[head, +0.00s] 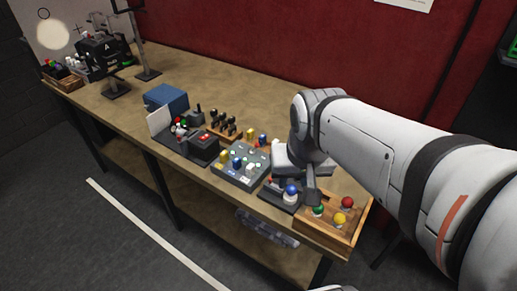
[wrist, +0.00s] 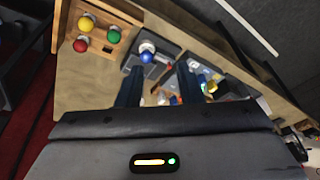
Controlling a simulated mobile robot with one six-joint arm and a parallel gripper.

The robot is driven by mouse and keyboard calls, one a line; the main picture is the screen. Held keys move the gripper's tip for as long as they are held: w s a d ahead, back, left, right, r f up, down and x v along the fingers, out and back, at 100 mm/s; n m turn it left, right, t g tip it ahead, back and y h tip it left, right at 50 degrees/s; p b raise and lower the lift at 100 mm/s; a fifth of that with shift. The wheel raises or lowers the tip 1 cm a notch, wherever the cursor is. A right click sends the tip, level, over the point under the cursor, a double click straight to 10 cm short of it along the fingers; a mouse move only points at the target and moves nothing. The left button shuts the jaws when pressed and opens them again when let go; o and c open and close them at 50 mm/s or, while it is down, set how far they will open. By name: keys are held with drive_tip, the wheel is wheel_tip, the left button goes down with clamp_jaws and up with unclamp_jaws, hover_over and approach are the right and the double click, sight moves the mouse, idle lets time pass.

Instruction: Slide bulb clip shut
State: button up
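The blue bulb (head: 291,189) sits in a white holder on a dark base (head: 272,197), between the button panel and the wooden box. In the wrist view the blue bulb (wrist: 147,57) and its dark base (wrist: 159,71) lie just beyond my fingertips. I cannot make out whether the clip by the bulb is open or shut. My gripper (wrist: 160,72) points down over the base, its two dark fingers apart with nothing seen held between them. In the head view my gripper (head: 311,190) is right beside the bulb and partly hidden by my arm.
A wooden box (head: 330,232) with red, green and yellow balls stands close on the right, at the table edge.

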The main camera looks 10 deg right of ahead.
drive_tip(key=w+f+m+g+b, duration=0.1)
drive_tip(key=w+f+m, duration=0.3)
drive_tip(key=w, duration=0.2)
drive_tip(key=w+f+m+b, duration=0.2)
drive_tip(key=w+f+m, duration=0.2)
drive_tip(key=w, duration=0.2)
drive_tip(key=w+f+m+g+b, duration=0.1)
drive_tip(key=w+f+m, duration=0.3)
drive_tip(key=w, duration=0.2)
drive_tip(key=shift+m+g+b, duration=0.3)
drive_tip(key=shift+m+b, duration=0.1)
wheel_tip(320, 180, down, 8)
drive_tip(key=shift+w+r, duration=0.1)
drive_tip(key=shift+r, duration=0.15)
drive_tip(key=shift+c, duration=0.3)
clamp_jaws()
